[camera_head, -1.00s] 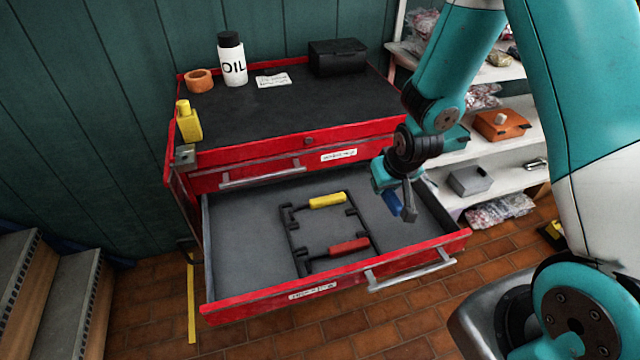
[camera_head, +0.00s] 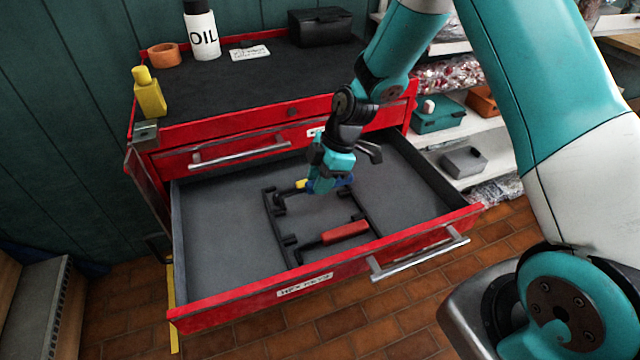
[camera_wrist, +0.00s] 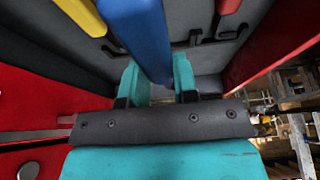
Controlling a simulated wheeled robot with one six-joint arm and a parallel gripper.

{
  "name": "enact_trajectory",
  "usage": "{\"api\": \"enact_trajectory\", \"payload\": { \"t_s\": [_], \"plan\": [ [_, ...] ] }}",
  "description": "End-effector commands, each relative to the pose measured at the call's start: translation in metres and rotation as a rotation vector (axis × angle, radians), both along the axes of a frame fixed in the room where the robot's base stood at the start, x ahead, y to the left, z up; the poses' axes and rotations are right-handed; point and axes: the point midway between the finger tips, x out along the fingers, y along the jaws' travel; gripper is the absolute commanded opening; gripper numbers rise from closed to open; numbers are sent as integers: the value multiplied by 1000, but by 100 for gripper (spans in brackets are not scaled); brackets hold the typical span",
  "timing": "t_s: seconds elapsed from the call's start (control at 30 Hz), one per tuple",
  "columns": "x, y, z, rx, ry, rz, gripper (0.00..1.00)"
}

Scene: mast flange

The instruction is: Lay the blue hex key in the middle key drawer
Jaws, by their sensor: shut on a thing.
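The blue hex key (camera_wrist: 140,35) shows in the wrist view as a long blue handle between the teal fingers of my gripper (camera_wrist: 158,88). In the head view, my gripper (camera_head: 325,185) is shut on the blue key (camera_head: 345,181) over the inside of the open drawer (camera_head: 222,235). The gripper partly hides the blue key and the yellow hex key (camera_head: 301,184) behind it. The red hex key (camera_head: 345,232) lies across the front of the black rack (camera_head: 280,222) on the drawer floor. I cannot tell whether the blue key touches the rack.
The red cabinet's upper drawer (camera_head: 225,152) is shut. On its top stand a yellow bottle (camera_head: 150,98), an oil bottle (camera_head: 202,35), an orange ring (camera_head: 164,55) and a black box (camera_head: 320,27). Shelves with boxes are at right. The drawer's left floor is clear.

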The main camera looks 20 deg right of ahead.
Motion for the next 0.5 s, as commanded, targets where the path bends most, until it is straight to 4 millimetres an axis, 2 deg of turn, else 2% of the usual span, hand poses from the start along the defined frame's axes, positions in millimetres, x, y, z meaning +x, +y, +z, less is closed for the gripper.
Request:
{"api": "enact_trajectory", "payload": {
  "t_s": [0.3, 0.5],
  "plan": [
    [0, -2, 1, 2, 0, -6, 1],
    [0, -2, -7, 3, 0, -6, 1]
  ]
}}
